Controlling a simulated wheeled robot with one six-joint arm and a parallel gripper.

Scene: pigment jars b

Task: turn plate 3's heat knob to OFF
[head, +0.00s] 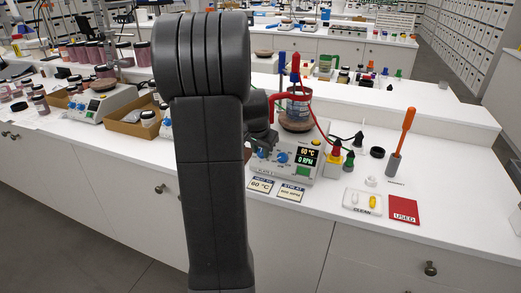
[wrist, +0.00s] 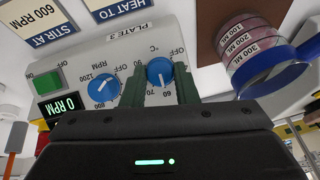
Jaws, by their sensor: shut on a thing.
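Plate 3 (head: 308,165) is a white hot plate with a display reading 60 °C and 0 RPM. Its label shows upside down in the wrist view (wrist: 110,45). The blue heat knob (wrist: 160,70), marked °C, sits between the two dark green fingers of my gripper (wrist: 163,84), which is shut on it. The knob's white mark points down in the wrist view, toward the 60 and 70 marks. The blue RPM knob (wrist: 103,89) is beside it, free of the fingers. In the head view my arm hides most of the gripper.
Setting cards (head: 260,185) lie in front. A CLEAN tray (head: 350,206), a red USED mat (head: 404,218) and an orange-handled tool (head: 406,125) are to the right.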

